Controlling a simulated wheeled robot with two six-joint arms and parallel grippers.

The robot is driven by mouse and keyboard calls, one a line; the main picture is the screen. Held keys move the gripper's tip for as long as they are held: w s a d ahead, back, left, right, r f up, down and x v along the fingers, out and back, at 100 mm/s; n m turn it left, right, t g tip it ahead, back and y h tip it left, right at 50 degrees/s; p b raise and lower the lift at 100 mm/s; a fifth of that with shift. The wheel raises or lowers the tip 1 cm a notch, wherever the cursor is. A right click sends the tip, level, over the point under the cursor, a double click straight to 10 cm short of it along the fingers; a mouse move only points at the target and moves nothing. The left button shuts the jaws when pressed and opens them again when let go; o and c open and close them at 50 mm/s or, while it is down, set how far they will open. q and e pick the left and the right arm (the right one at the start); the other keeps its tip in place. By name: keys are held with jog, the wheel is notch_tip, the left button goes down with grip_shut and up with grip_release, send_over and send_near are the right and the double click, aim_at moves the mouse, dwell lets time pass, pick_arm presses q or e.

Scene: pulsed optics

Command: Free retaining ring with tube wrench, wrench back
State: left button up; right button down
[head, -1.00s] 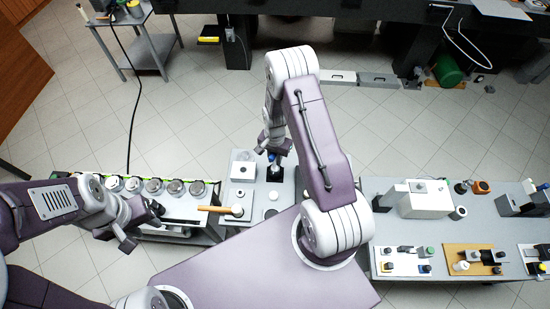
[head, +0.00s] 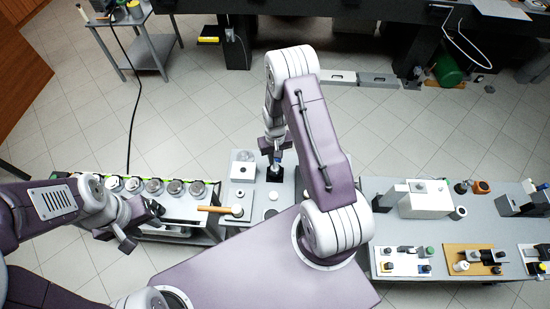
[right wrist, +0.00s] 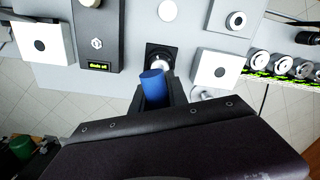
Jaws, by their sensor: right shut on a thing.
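My right gripper (head: 276,152) is shut on the blue-handled tube wrench (right wrist: 153,84), which points down between the fingers in the right wrist view. Just beyond the wrench is a black square mount (right wrist: 160,54) with a silvery round part (right wrist: 158,63) in its middle. I take this part for the retaining ring, but cannot tell whether the wrench tip touches it. In the head view the black mount (head: 275,174) shows below the gripper. My left gripper (head: 128,232) hangs near the left bench's front; its opening is unclear.
White boxes with dark holes (right wrist: 45,46) (right wrist: 220,70) flank the mount. A grey unit with a lit display (right wrist: 98,66) stands beside it. Several round metal-topped pieces (head: 153,186) line the left bench. A wooden-handled tool (head: 214,209) lies near it. A white instrument (head: 424,200) stands right.

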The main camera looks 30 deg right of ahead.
jog(key=n, duration=0.5)
jog(key=shift+n, duration=0.4)
jog(key=n, duration=0.6)
jog(key=shift+r, duration=0.15)
jog(key=shift+r, duration=0.1)
jog(key=shift+r+p, duration=0.3)
jog(key=shift+r, duration=0.05)
